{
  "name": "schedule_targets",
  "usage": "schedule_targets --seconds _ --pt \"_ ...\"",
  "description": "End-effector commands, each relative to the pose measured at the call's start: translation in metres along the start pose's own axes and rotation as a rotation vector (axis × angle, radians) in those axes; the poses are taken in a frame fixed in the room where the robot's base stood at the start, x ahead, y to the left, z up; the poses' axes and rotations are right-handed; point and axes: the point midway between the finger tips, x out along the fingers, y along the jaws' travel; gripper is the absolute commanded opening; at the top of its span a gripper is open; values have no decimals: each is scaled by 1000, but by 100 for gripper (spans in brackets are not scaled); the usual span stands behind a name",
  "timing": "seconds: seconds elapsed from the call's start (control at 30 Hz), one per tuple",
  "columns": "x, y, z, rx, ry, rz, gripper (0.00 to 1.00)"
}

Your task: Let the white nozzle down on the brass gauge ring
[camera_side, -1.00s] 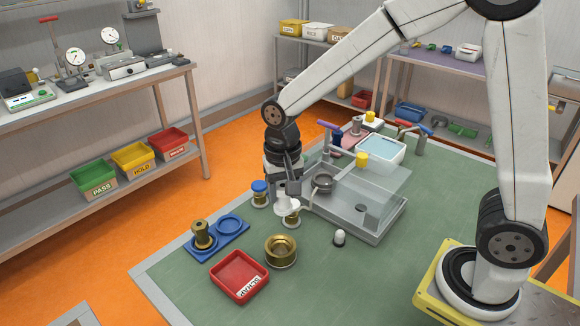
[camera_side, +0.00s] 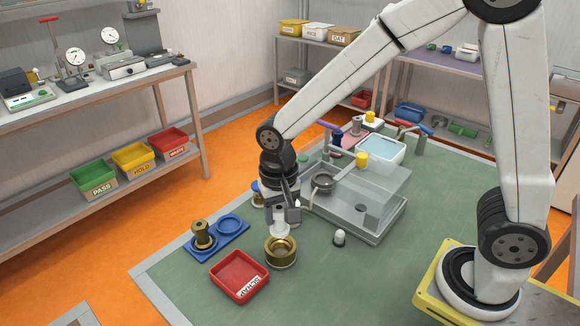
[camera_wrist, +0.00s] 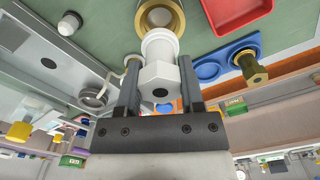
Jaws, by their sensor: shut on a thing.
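The white nozzle (camera_side: 280,221) is held upright in my gripper (camera_side: 283,212), whose jaws are shut on it. The brass gauge ring (camera_side: 281,252) stands on the green mat, and the nozzle's lower end is at or just above its opening in the side view. In the wrist view the nozzle (camera_wrist: 159,68) sits between the two fingers of my gripper (camera_wrist: 160,88), with its hexagonal end toward the camera. The gauge ring (camera_wrist: 160,14) shows beyond its far end, partly hidden by the nozzle. I cannot tell whether nozzle and ring touch.
A red scrap tray (camera_side: 239,277) lies just left of the ring. A blue two-place holder (camera_side: 218,236) with a brass plug (camera_side: 203,234) is farther left. A small white-topped piece (camera_side: 339,237) and a clear-covered grey fixture (camera_side: 358,205) stand to the right.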

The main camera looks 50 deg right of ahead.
Motion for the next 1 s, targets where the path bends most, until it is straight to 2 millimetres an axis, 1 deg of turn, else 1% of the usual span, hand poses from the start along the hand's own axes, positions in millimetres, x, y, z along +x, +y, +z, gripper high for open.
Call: schedule_targets --seconds 0.23,0.5,1.0 --pt "17 0 0 0 -1 1 0" --pt "30 0 0 0 -1 1 0" --pt "33 0 0 0 0 0 0"
